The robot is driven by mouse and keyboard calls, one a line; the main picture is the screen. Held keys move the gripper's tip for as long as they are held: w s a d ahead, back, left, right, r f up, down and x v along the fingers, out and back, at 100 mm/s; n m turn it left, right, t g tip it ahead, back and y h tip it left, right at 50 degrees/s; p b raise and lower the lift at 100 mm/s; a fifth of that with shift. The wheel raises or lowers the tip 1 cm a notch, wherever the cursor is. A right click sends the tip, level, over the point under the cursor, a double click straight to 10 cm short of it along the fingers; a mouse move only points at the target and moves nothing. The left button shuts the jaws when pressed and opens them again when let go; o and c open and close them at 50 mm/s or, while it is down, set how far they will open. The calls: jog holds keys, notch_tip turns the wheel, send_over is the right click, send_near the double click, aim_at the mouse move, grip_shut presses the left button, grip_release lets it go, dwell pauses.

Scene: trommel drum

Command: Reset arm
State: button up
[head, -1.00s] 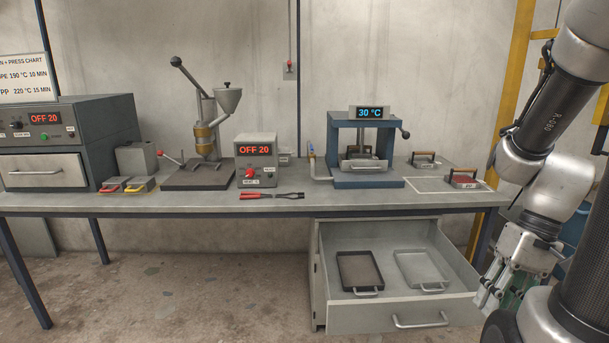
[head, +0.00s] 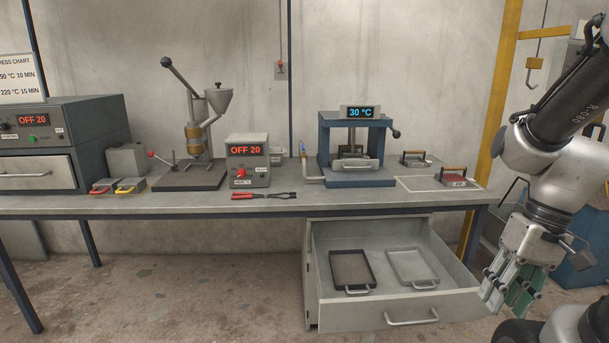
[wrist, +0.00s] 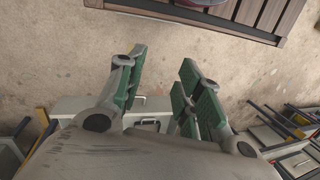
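My gripper (head: 511,290) hangs at the right of the head view, fingers pointing down, to the right of the open drawer's front. In the wrist view my gripper (wrist: 160,92) has its green-padded fingers spread wide apart, with nothing between them. It is open and empty. My arm rises from it to the upper right corner of the head view.
An open drawer (head: 408,312) under the workbench (head: 330,203) holds a dark tray (head: 351,271) and a grey tray (head: 412,266). A blue press (head: 356,150) stands on the bench. A yellow post (head: 500,100) stands behind my arm. The floor at front left is clear.

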notch_tip(320, 180, up, 12)
jog(key=w+n+t+h, duration=0.1)
jog(key=w+t+h, duration=0.1)
jog(key=t, duration=0.3)
jog(key=shift+f+h, duration=0.25)
jog(key=shift+h, duration=0.15)
